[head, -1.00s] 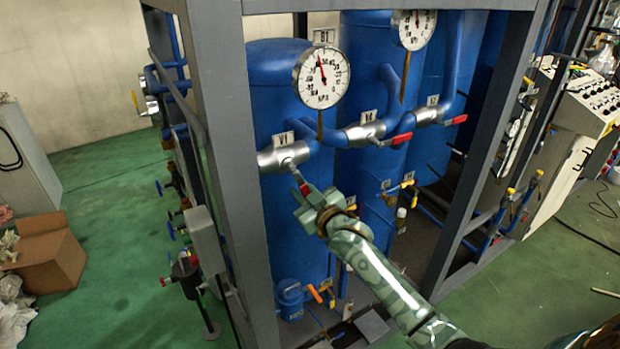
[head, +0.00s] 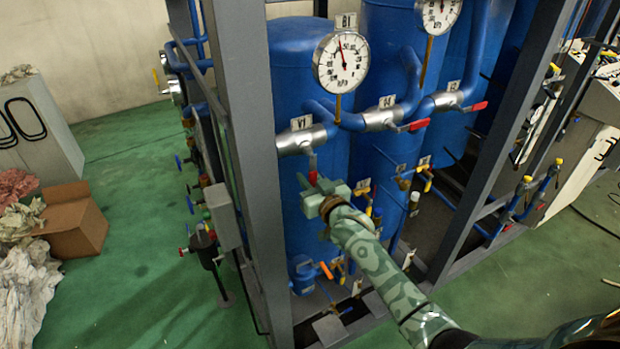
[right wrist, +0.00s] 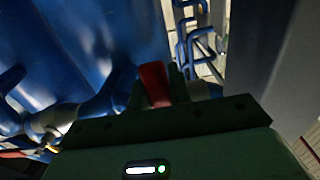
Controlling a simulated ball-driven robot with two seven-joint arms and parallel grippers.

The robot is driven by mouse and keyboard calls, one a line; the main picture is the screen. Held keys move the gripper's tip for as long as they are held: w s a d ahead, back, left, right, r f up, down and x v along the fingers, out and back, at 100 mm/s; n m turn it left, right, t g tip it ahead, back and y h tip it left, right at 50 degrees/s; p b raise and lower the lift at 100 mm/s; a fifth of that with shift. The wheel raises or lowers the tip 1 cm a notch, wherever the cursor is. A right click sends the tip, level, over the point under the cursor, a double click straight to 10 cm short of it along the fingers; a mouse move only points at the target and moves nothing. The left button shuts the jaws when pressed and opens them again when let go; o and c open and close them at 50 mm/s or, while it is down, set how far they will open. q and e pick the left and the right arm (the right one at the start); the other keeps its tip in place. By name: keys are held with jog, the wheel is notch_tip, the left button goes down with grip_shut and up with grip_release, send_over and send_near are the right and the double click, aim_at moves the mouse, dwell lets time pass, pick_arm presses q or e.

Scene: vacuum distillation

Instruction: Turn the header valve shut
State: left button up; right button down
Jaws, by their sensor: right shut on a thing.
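The silver valve body (head: 297,141) labelled V1 sits on the blue header pipe in front of the left blue tank. Its red lever handle (head: 312,166) hangs nearly straight down, across the pipe. My right gripper (head: 316,188) is shut on the lower part of this handle, reaching up from below. In the right wrist view the red handle (right wrist: 154,84) stands between the dark fingers of the gripper (right wrist: 156,92). My left gripper is not in view.
Two similar valves on the header, the middle one (head: 379,119) and the right one (head: 447,100), have red levers pointing right. A gauge (head: 341,62) labelled B1 stands above the pipe. A grey frame post (head: 240,130) rises close left of V1. Cardboard box (head: 72,225) lies on the floor.

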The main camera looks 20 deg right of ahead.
jog(key=shift+a+f, duration=0.1)
jog(key=c, duration=1.3)
grip_release()
jog(key=shift+s, duration=0.15)
jog(key=s, duration=0.5)
jog(key=s+d+b, duration=0.1)
jog(key=s, duration=1)
jog(key=shift+d, duration=0.15)
